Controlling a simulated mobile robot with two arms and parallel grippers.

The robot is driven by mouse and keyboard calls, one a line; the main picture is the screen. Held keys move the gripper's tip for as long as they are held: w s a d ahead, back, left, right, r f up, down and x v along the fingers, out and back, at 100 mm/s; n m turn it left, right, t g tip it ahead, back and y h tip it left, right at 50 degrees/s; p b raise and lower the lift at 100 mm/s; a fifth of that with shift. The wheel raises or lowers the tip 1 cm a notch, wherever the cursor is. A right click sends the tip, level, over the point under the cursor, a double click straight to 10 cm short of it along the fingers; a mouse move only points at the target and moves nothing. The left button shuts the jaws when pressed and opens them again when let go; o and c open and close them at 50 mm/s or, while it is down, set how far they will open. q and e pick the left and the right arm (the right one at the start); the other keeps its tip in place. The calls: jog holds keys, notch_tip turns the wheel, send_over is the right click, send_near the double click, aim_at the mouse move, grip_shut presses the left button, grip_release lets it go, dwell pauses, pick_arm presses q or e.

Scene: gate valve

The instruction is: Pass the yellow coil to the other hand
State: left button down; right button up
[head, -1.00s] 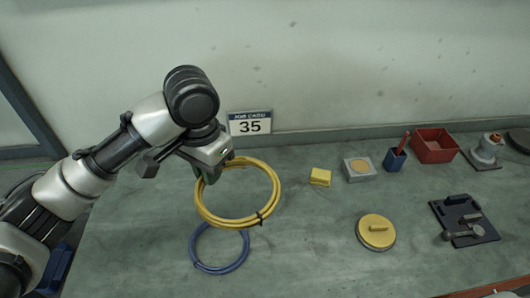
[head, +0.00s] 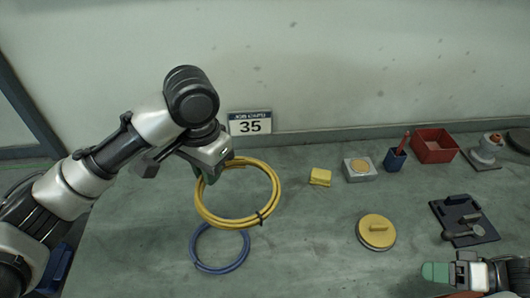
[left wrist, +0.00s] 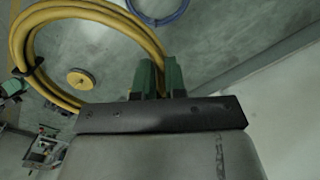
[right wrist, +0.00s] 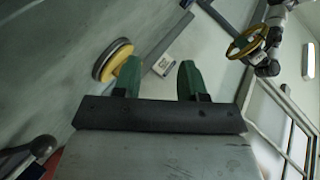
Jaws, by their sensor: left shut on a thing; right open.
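The yellow coil (head: 237,222) is a ring of several turns with a dark tie at its lower right. My left gripper (head: 204,176) is shut on the coil's upper left side and holds it above the table. In the left wrist view the coil (left wrist: 20,45) runs into the green fingertips (left wrist: 157,78). My right gripper (head: 435,271) is at the lower right of the head view, apart from the coil. In the right wrist view its green fingers (right wrist: 158,78) are open with nothing between them, and the coil (right wrist: 232,50) shows at the upper right.
A blue coil (head: 219,270) lies on the table below the yellow one. A yellow round lid (head: 376,231), a yellow block (head: 320,177), a grey box (head: 360,168), a blue pen cup (head: 395,160), a red bin (head: 434,145) and a dark fixture (head: 466,219) stand to the right. The table between coil and lid is clear.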

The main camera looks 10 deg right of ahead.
jog(key=w+a+r+n+g+y, duration=0.2)
jog(key=w+a+r+n+y, duration=0.15)
jog(key=a+n, duration=0.4)
jog(key=w+a+r+n+g+y, duration=0.2)
jog(key=a+r+n+g+y, duration=0.15)
jog(key=a+n, duration=0.35)
notch_tip(320, 180, up, 22)
jog(key=m+g+h, duration=0.2)
jog(key=m+h, duration=1.6)
jog(key=m, duration=0.4)
send_over(265, 205)
notch_tip(265, 205, down, 12)
